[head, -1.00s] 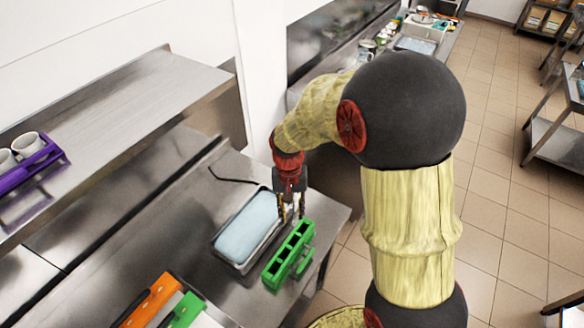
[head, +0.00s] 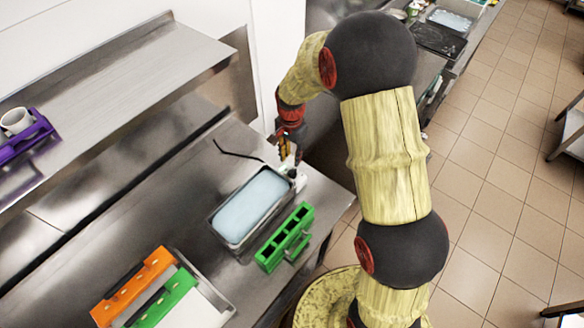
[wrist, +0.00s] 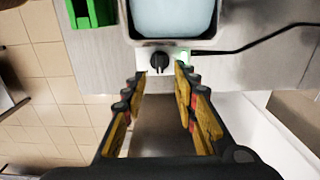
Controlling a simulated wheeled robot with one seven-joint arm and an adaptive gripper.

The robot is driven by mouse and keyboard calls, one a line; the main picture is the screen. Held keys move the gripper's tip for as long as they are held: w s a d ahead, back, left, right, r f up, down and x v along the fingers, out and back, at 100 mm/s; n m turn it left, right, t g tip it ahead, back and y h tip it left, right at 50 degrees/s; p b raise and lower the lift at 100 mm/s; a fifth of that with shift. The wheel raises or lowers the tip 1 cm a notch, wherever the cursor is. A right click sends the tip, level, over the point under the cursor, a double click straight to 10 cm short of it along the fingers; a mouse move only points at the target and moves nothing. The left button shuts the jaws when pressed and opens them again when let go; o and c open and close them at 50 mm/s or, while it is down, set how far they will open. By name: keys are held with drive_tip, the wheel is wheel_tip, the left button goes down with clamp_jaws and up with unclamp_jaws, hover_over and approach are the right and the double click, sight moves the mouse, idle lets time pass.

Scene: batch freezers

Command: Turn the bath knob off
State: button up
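The bath (head: 224,238) is a metal tub of pale blue liquid on the steel counter, and its end also shows at the top of the wrist view (wrist: 132,36). On the bath's end panel is a black knob (wrist: 159,62), with a small green-lit switch (wrist: 184,57) beside it. My gripper (wrist: 161,73) is open and empty, with the knob between and just beyond its fingertips. Contact cannot be told. In the head view my gripper (head: 289,150) is at the bath's upper right end, pointing down, and partly hides the panel.
A black cable (head: 238,154) runs from the bath's end across the counter. A green rack (head: 285,238) stands close beside the bath. An orange rack (head: 133,287) and another green rack (head: 166,300) lie at the lower left. A shelf (head: 120,82) overhangs the counter's back.

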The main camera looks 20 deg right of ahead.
sight(292, 171)
drive_tip(key=shift+f, duration=3.95)
drive_tip(key=shift+c, duration=1.2)
clamp_jaws()
